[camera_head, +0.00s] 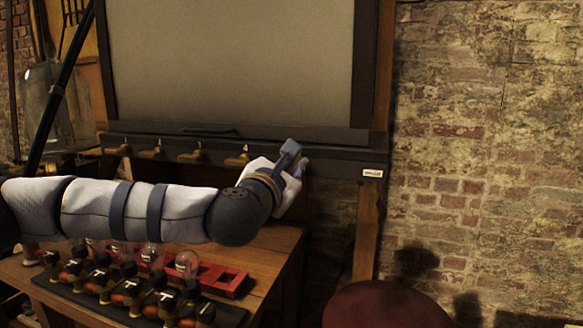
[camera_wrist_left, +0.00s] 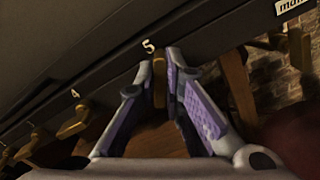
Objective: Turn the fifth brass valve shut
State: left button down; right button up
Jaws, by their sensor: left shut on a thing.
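Brass valves line a dark rail (camera_head: 340,167) under a large pale panel. The fourth valve (camera_head: 238,160) shows in the head view with its lever along the rail; it also shows in the wrist view (camera_wrist_left: 72,130), beside the number 4. My left gripper (camera_head: 299,166) is at the rail, right of it, and hides most of the fifth valve. In the wrist view my left gripper (camera_wrist_left: 162,65) is shut on the fifth valve (camera_wrist_left: 160,85), under the number 5. Its lever stands between the two fingers, roughly crosswise to the rail. My right gripper is not in view.
A tag reading "main" (camera_head: 372,173) is at the rail's right end. Below my left arm, a wooden table (camera_head: 275,245) carries several bulbs and T-handled switches on a dark base, and a red rack (camera_head: 220,280). A glass jar (camera_head: 60,110) stands at left.

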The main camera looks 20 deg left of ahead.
pick_arm(q)
jog(key=m, duration=0.6)
jog(key=shift+d, duration=0.1)
jog(key=m, duration=0.5)
jog(key=shift+f, duration=0.15)
jog(key=shift+m, duration=0.5)
jog(key=c, duration=1.7)
grip_release()
jog(key=shift+s, duration=0.15)
jog(key=s, duration=1.1)
jog(key=shift+s+a, duration=0.2)
jog(key=shift+s, duration=0.2)
